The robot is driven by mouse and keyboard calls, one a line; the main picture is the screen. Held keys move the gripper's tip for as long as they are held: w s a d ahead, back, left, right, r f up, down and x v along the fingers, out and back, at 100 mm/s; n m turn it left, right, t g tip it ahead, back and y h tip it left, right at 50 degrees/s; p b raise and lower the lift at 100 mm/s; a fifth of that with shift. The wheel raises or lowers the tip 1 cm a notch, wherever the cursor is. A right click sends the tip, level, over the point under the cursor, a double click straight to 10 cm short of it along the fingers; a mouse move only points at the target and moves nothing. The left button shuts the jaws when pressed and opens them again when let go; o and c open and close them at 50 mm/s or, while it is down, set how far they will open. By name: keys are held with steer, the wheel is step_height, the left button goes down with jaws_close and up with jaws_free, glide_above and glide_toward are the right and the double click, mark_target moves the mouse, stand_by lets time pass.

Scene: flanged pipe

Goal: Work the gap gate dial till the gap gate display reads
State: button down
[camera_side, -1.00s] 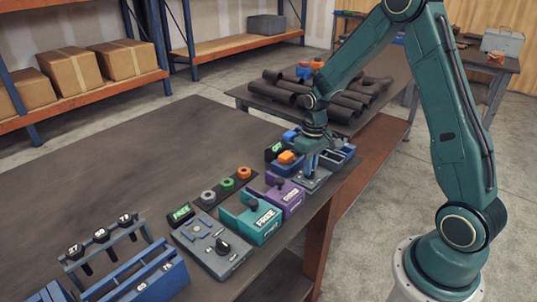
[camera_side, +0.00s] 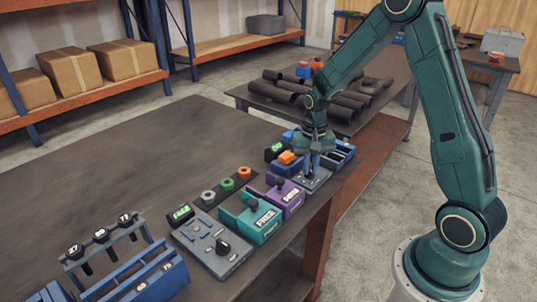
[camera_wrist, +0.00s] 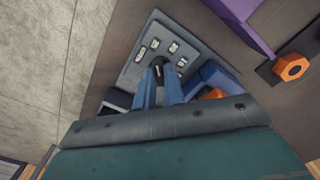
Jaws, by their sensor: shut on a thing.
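My gripper (camera_side: 313,172) points down over a grey panel (camera_side: 322,184) near the right edge of the bench. In the wrist view, my two blue fingers (camera_wrist: 159,72) are shut on a dark dial knob (camera_wrist: 157,62). The same grey panel (camera_wrist: 130,72) shows around it, with several small pale labels around the knob. The fingers hide part of the knob, so its pointing direction is unclear. A small dark display with green characters (camera_side: 274,151) stands behind the panel to the left. Its reading is too small to make out, and I cannot tell whether it belongs to this dial.
A purple block (camera_side: 289,199), a teal block (camera_side: 250,218) and another grey panel (camera_side: 214,248) with a black knob sit to the left.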

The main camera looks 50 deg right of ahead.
stand_by(0.4)
steer(key=c, duration=1.5)
jaws_free()
steer(key=shift+r, duration=0.1)
step_height(320, 180, up, 14)
steer(key=shift+f, duration=0.1)
